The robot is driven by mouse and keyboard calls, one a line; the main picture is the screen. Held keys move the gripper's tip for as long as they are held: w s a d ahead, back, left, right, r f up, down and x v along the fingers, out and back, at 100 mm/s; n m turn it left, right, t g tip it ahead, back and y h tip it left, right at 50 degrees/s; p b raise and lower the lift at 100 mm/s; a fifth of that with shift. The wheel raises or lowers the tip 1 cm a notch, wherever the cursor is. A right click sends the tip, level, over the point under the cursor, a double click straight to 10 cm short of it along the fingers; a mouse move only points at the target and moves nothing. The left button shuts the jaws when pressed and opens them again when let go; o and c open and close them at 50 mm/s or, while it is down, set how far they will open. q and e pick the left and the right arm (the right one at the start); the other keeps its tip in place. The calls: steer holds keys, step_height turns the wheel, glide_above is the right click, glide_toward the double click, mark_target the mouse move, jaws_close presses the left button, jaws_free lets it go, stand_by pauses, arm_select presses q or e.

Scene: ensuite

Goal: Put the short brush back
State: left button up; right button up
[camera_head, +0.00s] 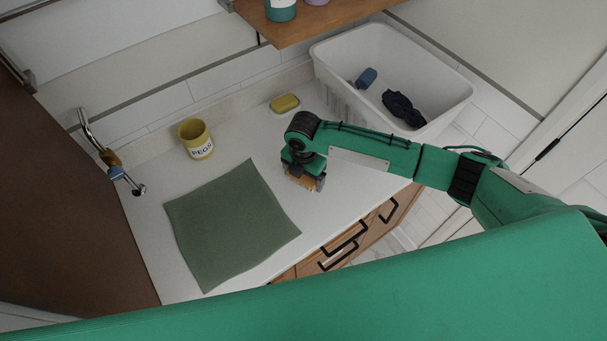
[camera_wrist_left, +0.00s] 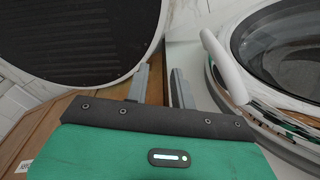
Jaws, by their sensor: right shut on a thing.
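My right gripper (camera_head: 304,181) points down over the white counter, to the right of the green mat. It is shut on a small orange-brown thing (camera_head: 311,183), which looks like the short brush; the fingers and wrist hide most of it. I cannot tell whether it touches the counter. My left gripper (camera_wrist_left: 160,72) is outside the head view. In the left wrist view its two fingers stand apart with nothing between them.
A yellow PEGS pot (camera_head: 196,139), a yellow soap-like block (camera_head: 285,103) and a green mat (camera_head: 230,222) are on the counter (camera_head: 238,148). A metal fixture (camera_head: 90,130) stands left. A white tub (camera_head: 432,72) holds dark cloth. A wooden shelf (camera_head: 310,20) overhangs the back.

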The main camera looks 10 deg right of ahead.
steer(key=o, duration=0.8)
steer(key=shift+c, duration=0.2)
steer(key=shift+r, duration=0.45)
step_height(320, 180, up, 11)
steer(key=b, duration=0.4)
steer(key=shift+r, duration=0.15)
